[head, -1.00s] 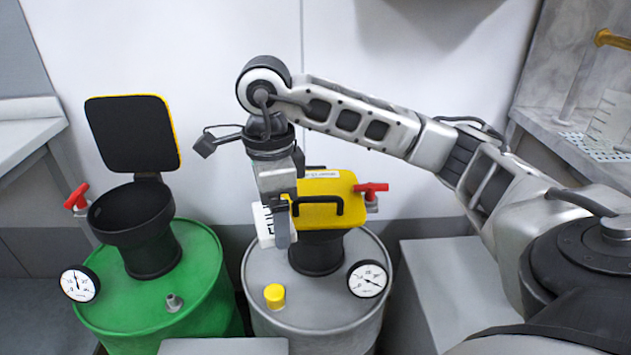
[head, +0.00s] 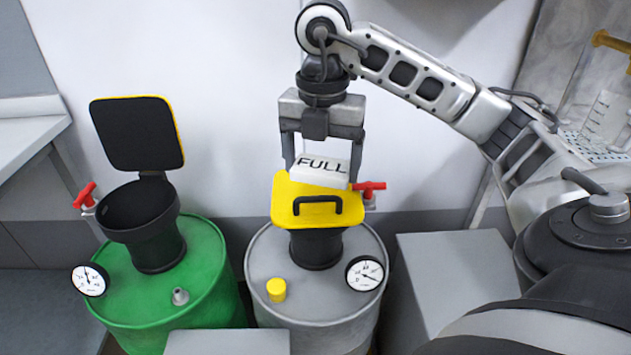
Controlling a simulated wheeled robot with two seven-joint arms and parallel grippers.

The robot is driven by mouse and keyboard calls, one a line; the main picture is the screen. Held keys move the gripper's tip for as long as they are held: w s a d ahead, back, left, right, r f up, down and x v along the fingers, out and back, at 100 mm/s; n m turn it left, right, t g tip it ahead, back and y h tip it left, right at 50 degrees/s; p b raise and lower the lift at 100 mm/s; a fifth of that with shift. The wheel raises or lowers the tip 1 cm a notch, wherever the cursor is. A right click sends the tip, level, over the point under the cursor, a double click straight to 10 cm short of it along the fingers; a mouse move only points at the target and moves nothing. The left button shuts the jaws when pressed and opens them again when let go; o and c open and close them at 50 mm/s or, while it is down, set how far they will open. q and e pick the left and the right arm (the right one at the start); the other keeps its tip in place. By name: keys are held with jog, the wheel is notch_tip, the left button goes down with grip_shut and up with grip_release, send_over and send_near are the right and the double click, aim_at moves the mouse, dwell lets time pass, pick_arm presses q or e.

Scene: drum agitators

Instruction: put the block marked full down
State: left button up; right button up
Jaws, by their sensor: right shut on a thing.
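The white block marked FULL (head: 320,171) is in the head view, over the back part of the yellow lid (head: 290,207) of the grey drum (head: 263,250). Its lettering reads upright toward me. My right gripper (head: 322,168) comes down from above, with one finger on each side of the block, and is shut on it. I cannot tell whether the block touches the lid. The lid is closed on its black neck (head: 316,250) and has a black handle (head: 317,205). My left gripper is not in view.
A green drum (head: 205,270) at the left has its black lid (head: 136,133) raised. Red valve handles (head: 368,186) and dials (head: 364,273) are on the drums. A yellow cap (head: 276,290) sits on the grey drum. A grey box (head: 450,270) stands at the right.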

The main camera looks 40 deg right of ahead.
jog(key=shift+d+m, duration=0.15)
jog(key=shift+m, duration=0.15)
jog(key=w+d+f, duration=0.2)
jog(key=w+f, duration=0.1)
jog(key=w+d+f, duration=0.3)
jog(key=w, duration=0.1)
jog(key=w+d+f, duration=0.3)
jog(key=shift+w+b, duration=0.2)
jog(key=shift+b, duration=0.15)
jog(key=shift+w+d+f, duration=0.15)
jog(key=shift+w+f, duration=0.1)
jog(key=shift+f, duration=0.1)
notch_tip(320, 180, down, 3)
jog(key=shift+d+f, duration=0.1)
jog(key=shift+f, duration=0.1)
